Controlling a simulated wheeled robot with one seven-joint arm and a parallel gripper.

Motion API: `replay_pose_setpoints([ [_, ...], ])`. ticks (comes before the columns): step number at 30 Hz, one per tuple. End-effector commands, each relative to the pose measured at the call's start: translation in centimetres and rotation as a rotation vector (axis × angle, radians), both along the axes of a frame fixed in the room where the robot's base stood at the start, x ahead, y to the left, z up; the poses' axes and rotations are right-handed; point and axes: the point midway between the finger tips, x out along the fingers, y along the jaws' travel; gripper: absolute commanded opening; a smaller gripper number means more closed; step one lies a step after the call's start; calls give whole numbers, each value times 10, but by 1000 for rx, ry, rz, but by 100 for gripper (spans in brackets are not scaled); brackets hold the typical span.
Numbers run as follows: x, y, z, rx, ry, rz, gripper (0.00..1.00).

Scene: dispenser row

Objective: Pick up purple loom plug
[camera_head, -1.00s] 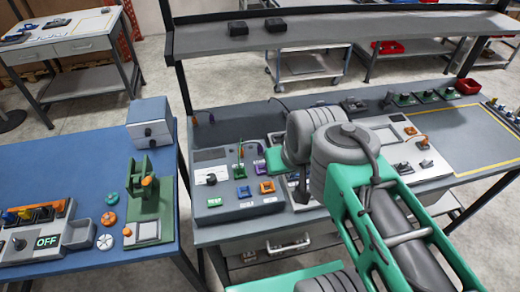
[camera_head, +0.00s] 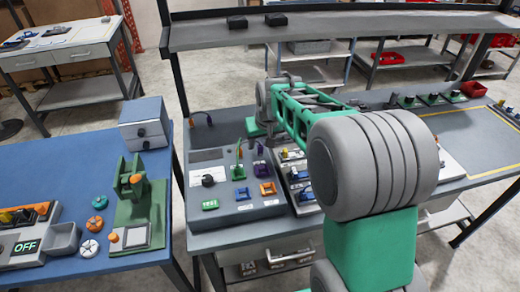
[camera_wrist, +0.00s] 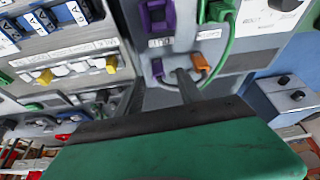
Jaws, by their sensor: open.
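The purple loom plug (camera_wrist: 157,68) is small and shows in the wrist view near the panel's edge, left of an orange plug (camera_wrist: 200,62). In the head view a purple plug (camera_head: 209,120) hangs on a cable at the back left of the bench. My gripper (camera_wrist: 187,86) is open and apart from the purple plug; its green body fills the bottom of the wrist view and its jaws are mostly hidden. A purple socket (camera_wrist: 157,16) sits on the panel beside a green plug (camera_wrist: 218,11) with a green cable.
The grey panel (camera_head: 234,214) carries a black knob and coloured sockets. A second panel with blue and yellow parts stands right of it, partly behind my arm. A shelf (camera_head: 330,28) runs above the bench. A blue table (camera_head: 60,180) stands left, across a gap.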

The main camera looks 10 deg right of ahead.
Motion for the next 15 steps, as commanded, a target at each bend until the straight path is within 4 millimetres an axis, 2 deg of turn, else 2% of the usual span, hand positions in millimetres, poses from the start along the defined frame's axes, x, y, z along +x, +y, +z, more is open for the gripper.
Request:
replay_pose_setpoints([
  [3,8,-1,-19,0,5,0,44],
  [6,12,0,-29,0,3,0,44],
  [12,13,0,-32,0,1,0,44],
  [15,13,0,-32,0,1,0,37],
])
